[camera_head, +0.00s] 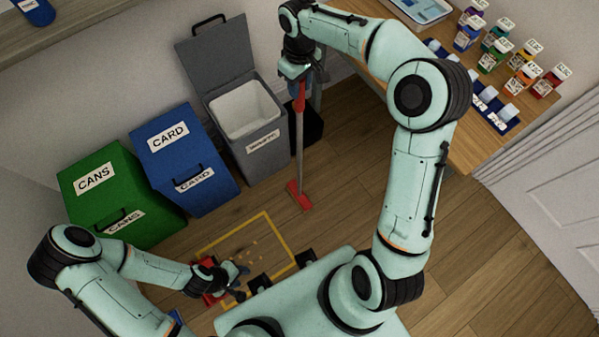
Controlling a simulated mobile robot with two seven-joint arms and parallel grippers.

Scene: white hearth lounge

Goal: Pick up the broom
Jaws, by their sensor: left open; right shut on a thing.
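The broom (299,145) stands roughly upright in the middle of the view. It has a red grip at the top, a grey shaft and a red head (299,196) low over or on the wooden floor; I cannot tell if it touches. My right gripper (298,76) is shut on the broom at its red upper end. My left gripper (240,281) is open, low at the lower left, close to a red object (211,297) that my arm partly hides.
Green CANS (117,190), blue CARD (183,160) and grey waste (248,120) bins stand along the wall; the grey one's lid is up. A yellow floor outline (281,232) holds small scraps. A wooden table (480,145) with bottles is at upper right. Floor at right is clear.

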